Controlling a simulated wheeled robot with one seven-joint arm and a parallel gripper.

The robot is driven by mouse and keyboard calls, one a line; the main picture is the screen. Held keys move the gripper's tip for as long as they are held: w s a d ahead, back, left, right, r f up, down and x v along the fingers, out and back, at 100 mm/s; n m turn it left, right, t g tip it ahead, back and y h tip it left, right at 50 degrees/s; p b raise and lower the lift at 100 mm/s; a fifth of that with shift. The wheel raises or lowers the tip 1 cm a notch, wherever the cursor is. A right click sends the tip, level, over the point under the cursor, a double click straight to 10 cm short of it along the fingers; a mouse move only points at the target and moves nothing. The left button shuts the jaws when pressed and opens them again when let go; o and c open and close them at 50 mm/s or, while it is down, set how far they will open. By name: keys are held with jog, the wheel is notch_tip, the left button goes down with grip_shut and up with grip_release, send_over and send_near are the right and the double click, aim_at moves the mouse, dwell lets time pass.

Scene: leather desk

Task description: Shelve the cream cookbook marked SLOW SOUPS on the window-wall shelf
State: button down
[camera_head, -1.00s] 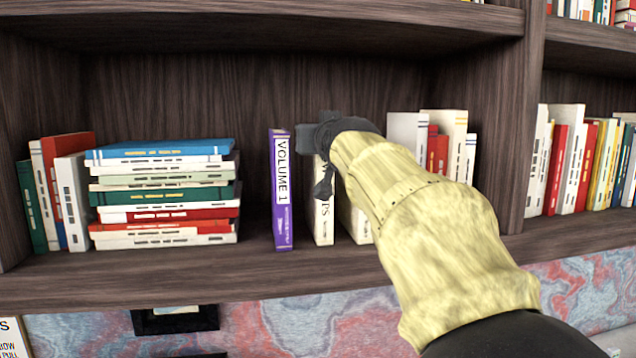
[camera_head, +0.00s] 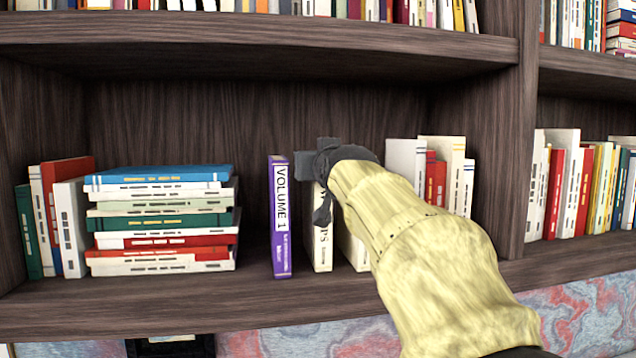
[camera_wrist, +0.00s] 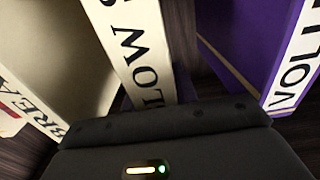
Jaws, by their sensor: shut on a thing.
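The cream SLOW SOUPS cookbook (camera_head: 322,250) stands upright in the shelf bay, its foot at the shelf board. Whether it bears on the board is hard to tell. My gripper (camera_head: 318,182) is shut on its upper part and hides much of the spine. In the wrist view the spine lettering "LOW" shows on the cookbook (camera_wrist: 133,35), above my dark gripper body (camera_wrist: 165,140). The purple VOLUME 1 book (camera_head: 281,225) stands just left of it, with a narrow gap. The shelf (camera_head: 150,312) is dark wood.
Another cream book (camera_head: 354,252) stands close on the right, partly behind my arm; its spine begins "BREA" in the wrist view (camera_wrist: 45,115). A stack of flat books (camera_head: 165,225) lies left. More upright books (camera_head: 405,160) stand right. Bare board separates the stack and the purple book.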

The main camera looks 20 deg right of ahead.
jog(key=shift+r, duration=0.6)
jog(key=r+p, duration=0.1)
jog(key=r, duration=0.7)
jog(key=shift+s+r, duration=0.2)
jog(key=shift+w+r, duration=0.15)
jog(key=shift+r, duration=0.1)
